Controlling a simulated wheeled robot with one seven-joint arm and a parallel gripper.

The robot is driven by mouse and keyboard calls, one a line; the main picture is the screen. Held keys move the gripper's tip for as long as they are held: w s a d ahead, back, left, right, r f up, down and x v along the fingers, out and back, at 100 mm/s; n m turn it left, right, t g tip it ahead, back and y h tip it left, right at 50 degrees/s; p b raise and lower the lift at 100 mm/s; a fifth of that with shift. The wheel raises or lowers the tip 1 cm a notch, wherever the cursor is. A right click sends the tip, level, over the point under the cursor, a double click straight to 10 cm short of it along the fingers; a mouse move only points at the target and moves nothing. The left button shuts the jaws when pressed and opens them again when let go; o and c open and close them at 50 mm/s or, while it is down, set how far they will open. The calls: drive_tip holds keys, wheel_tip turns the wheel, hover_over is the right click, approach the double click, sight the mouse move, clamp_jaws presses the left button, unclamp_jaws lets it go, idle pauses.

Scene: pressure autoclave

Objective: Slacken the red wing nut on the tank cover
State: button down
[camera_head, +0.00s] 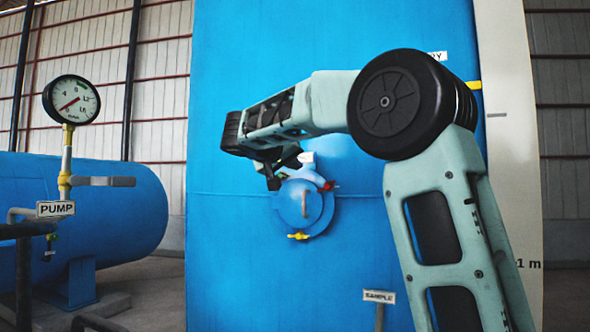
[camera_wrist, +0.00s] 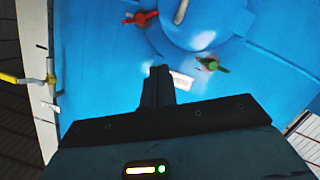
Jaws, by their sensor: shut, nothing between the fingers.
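The round blue tank cover (camera_head: 313,214) is on the front of the blue tank, with a grey handle on it. The red wing nut (camera_head: 327,186) is at the cover's upper right rim in the head view. In the wrist view the red wing nut (camera_wrist: 141,18) is near the top, beyond and left of the fingertips. My gripper (camera_head: 273,183) is at the cover's upper left, apart from the red nut. In the wrist view my gripper (camera_wrist: 160,70) is shut and empty, pointing toward the cover; whether it touches the tank cannot be told.
A green wing nut (camera_wrist: 211,64) and a white label (camera_wrist: 181,80) are close to the fingertips. A yellow wing nut (camera_head: 298,236) is at the cover's bottom. A SAMPLE sign (camera_head: 379,296) stands below right. A gauge (camera_head: 71,100) and PUMP sign (camera_head: 55,209) are at left.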

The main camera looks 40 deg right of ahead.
sight(319, 185)
drive_tip(key=p+x, duration=0.1)
drive_tip(key=x, duration=0.2)
drive_tip(key=p+x, duration=0.1)
drive_tip(key=x, duration=0.3)
drive_tip(key=shift+d+r+p, duration=0.15)
drive_tip(key=shift+r+p, duration=0.05)
drive_tip(key=shift+p, duration=0.1)
drive_tip(key=shift+s+d+f, duration=0.1)
drive_tip(key=shift+s+f, duration=0.2)
drive_tip(key=shift+f, duration=0.25)
drive_tip(key=shift+s+d+f, duration=0.1)
drive_tip(key=shift+s+f, duration=0.2)
drive_tip(key=shift+f, duration=0.25)
drive_tip(key=shift+s+d+f, duration=0.1)
drive_tip(key=shift+s+f, duration=0.05)
drive_tip(key=shift+f, duration=0.25)
drive_tip(key=shift+s+d+f, duration=0.1)
drive_tip(key=shift+s+f, duration=0.1)
drive_tip(key=shift+f, duration=0.2)
